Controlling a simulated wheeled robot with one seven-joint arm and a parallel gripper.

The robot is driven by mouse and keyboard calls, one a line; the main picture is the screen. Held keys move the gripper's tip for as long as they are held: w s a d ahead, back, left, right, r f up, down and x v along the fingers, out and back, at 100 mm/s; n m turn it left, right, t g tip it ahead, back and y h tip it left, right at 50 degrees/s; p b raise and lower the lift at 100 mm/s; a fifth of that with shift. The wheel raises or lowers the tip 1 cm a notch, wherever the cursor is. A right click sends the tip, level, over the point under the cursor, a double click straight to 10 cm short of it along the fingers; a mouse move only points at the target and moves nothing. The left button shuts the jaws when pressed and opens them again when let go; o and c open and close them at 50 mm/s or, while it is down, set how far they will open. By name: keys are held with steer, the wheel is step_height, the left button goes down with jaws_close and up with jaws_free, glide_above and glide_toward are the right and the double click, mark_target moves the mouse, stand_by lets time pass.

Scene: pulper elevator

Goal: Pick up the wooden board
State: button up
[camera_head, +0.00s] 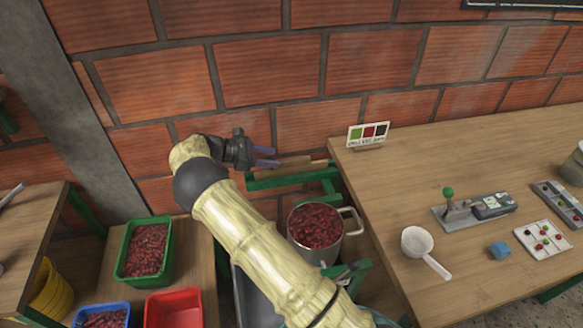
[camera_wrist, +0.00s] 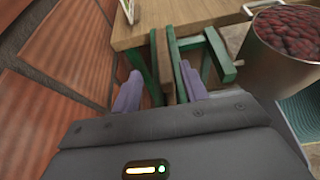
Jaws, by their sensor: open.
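The wooden board (camera_head: 292,163) is a narrow brown piece at the green metal frame, close to the brick wall. It also shows in the wrist view (camera_wrist: 164,72), edge-on, running away from the camera between green bars. My gripper (camera_head: 264,157) is open at the board's left end in the head view. In the wrist view, its two purple fingers (camera_wrist: 160,77) appear on either side of the board's near end, with gaps. I cannot tell whether either finger touches it. Part of the board is hidden behind the bars.
The green frame (camera_head: 290,181) surrounds the board. A metal pot of red cherries (camera_head: 316,226) stands just below it. The brick wall (camera_head: 262,70) is close behind my gripper. A wooden table (camera_head: 400,165) is at right; a green crate (camera_head: 145,249) sits lower left.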

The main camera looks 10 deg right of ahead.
mark_target(283, 161)
steer(key=shift+s+p+x, duration=0.15)
steer(key=shift+p+x, duration=0.1)
steer(key=shift+x, duration=1.05)
steer(key=shift+s+p+x, duration=0.1)
steer(key=shift+p+x, duration=0.1)
steer(key=shift+x, duration=1.1)
steer(key=shift+f, duration=0.15)
steer(key=shift+a, duration=0.1)
jaws_close()
